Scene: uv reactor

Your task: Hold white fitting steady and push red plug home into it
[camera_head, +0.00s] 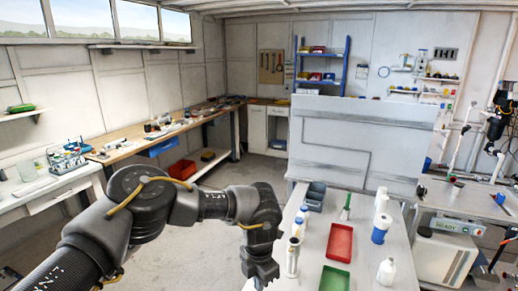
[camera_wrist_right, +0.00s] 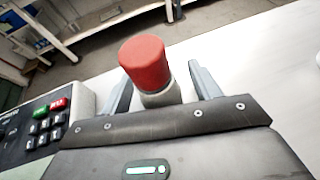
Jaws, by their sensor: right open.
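In the right wrist view, the red plug (camera_wrist_right: 144,63) sits on top of the white fitting (camera_wrist_right: 160,97), which is a pale upright cylinder. How deep the plug sits in it I cannot tell. My right gripper (camera_wrist_right: 161,79) is open, with one finger on each side of the fitting and a visible gap on both sides. The fitting's lower part is hidden behind the gripper body. In the head view my left gripper (camera_head: 262,272) points down at the near left edge of the bench, and its fingertips are unclear. I cannot pick out the plug or fitting there.
A keypad device (camera_wrist_right: 40,125) stands close left of my right gripper. A grey panel (camera_head: 350,140) stands behind.

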